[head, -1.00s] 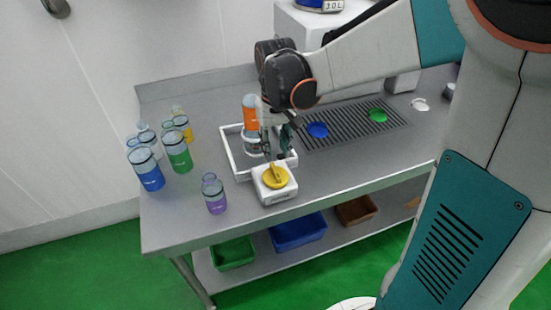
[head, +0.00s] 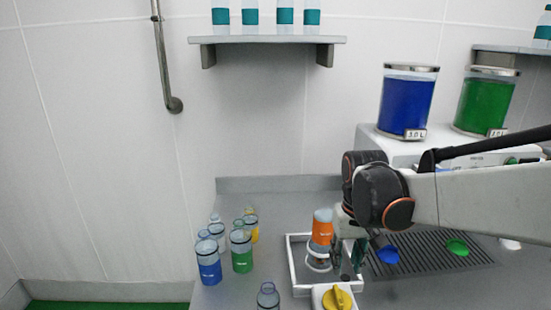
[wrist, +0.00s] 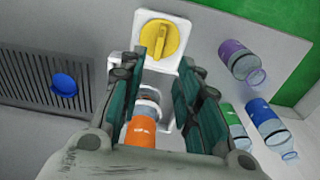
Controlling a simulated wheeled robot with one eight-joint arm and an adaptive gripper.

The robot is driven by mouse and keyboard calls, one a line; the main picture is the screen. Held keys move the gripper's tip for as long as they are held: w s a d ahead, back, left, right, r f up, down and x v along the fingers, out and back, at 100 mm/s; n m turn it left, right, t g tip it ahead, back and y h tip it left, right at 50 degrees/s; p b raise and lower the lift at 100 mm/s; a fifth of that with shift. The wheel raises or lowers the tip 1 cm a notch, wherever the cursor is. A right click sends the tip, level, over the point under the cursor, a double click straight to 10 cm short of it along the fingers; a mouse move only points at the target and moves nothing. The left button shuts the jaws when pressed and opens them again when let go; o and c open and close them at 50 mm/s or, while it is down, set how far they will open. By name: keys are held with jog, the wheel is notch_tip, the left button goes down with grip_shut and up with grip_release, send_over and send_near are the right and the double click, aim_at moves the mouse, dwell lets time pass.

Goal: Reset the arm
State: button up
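My gripper (wrist: 167,95) is open in the wrist view, with its two teal finger pads apart. An orange-banded bottle (wrist: 140,133) shows between and below the fingers, and I cannot tell that they touch it. In the head view my gripper (head: 350,258) hangs just right of the orange-banded bottle (head: 322,228), above a white square tray (head: 290,262). The arm is bent over the table, its wrist folded down. The fingertips are partly hidden in the head view.
A white box with a yellow knob (head: 338,298) stands at the tray's front. Blue (head: 208,263), green (head: 241,251) and other bottles stand left. A grate with a blue disc (head: 388,255) and green disc (head: 457,247) lies right. Blue and green tanks (head: 407,102) stand behind; a shelf (head: 265,40) hangs above.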

jog(key=s+r+t, duration=0.3)
jog(key=s+t, duration=0.3)
jog(key=s, duration=0.8)
jog(key=shift+s+r+t, duration=0.2)
jog(key=shift+r+t, duration=0.1)
jog(key=shift+r, duration=0.1)
